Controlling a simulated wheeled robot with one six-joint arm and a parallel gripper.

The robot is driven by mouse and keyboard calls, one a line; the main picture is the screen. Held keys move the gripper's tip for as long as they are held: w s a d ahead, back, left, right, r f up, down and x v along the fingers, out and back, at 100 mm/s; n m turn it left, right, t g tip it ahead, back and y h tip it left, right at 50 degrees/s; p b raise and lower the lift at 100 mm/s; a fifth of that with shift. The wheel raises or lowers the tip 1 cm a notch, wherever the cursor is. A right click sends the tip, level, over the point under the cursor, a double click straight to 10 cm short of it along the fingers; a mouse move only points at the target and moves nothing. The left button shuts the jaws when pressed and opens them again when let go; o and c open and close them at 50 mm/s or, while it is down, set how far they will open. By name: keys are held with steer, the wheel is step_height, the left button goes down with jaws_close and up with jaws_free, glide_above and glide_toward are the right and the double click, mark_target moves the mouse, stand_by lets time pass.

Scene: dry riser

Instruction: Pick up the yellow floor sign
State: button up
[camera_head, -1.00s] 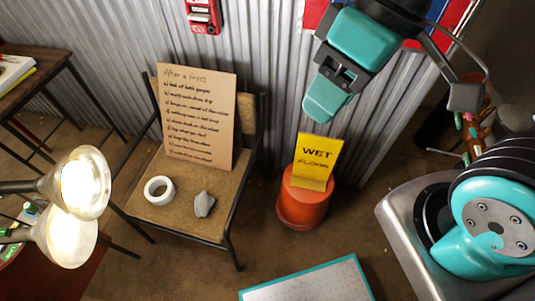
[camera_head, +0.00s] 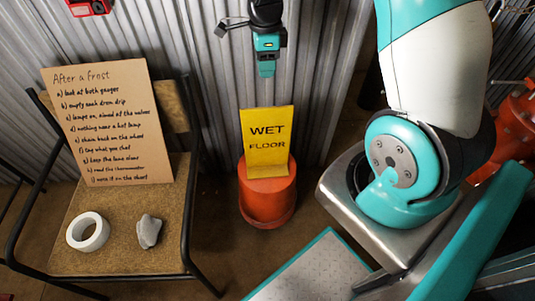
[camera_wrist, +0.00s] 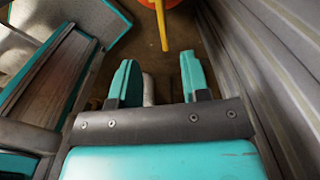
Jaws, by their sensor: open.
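The yellow sign (camera_head: 268,138), lettered "WET FLOOR", stands upright on an upturned orange bucket (camera_head: 267,198) in front of the corrugated wall. My gripper (camera_head: 266,70) hangs above the sign in the head view, apart from it. In the wrist view my gripper (camera_wrist: 160,72) is open, with nothing between its two teal fingers. The sign shows there as a thin yellow strip (camera_wrist: 162,25) beyond the fingertips, near the top edge, with a bit of the orange bucket (camera_wrist: 184,4) beside it.
A chair (camera_head: 120,225) at left holds a cardboard notice (camera_head: 110,125), a white tape roll (camera_head: 88,232) and a grey stone (camera_head: 149,231). The corrugated wall (camera_head: 200,90) stands close behind the sign. A red box (camera_head: 90,6) hangs on the wall.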

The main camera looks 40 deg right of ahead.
mark_target(267, 108)
step_height(267, 108, down, 12)
steer(key=shift+d+f+b, duration=0.1)
steer(key=shift+d+b, duration=0.05)
steer(key=shift+b, duration=0.85)
steer(key=shift+s+f+b, duration=0.15)
steer(key=shift+f+b, duration=0.35)
steer(key=shift+f, duration=2.25)
steer(key=shift+c, duration=0.4)
jaws_close()
